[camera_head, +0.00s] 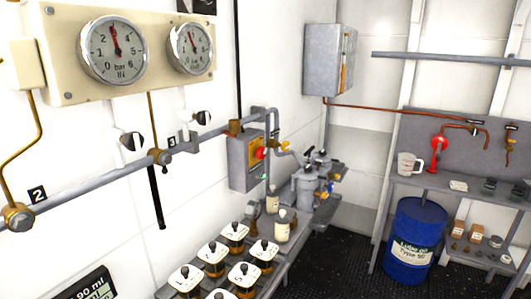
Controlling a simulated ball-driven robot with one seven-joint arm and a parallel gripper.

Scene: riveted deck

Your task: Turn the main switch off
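A grey box (245,163) is mounted on the left wall near the middle of the view. On its right-hand face is a small red switch (259,153) with yellow around it, which looks like the main switch. It is seen at a steep angle and is small, so I cannot tell its position. My gripper does not show in this view, so its distance from the switch and whether it is open cannot be seen.
Two gauges (115,50) and a grey pipe (95,186) run along the left wall. Several lidded jars (213,257) stand on the bench below. A grey cabinet (323,60) hangs further back. A blue drum (415,240) stands at right. Dark floor (345,262) shows between.

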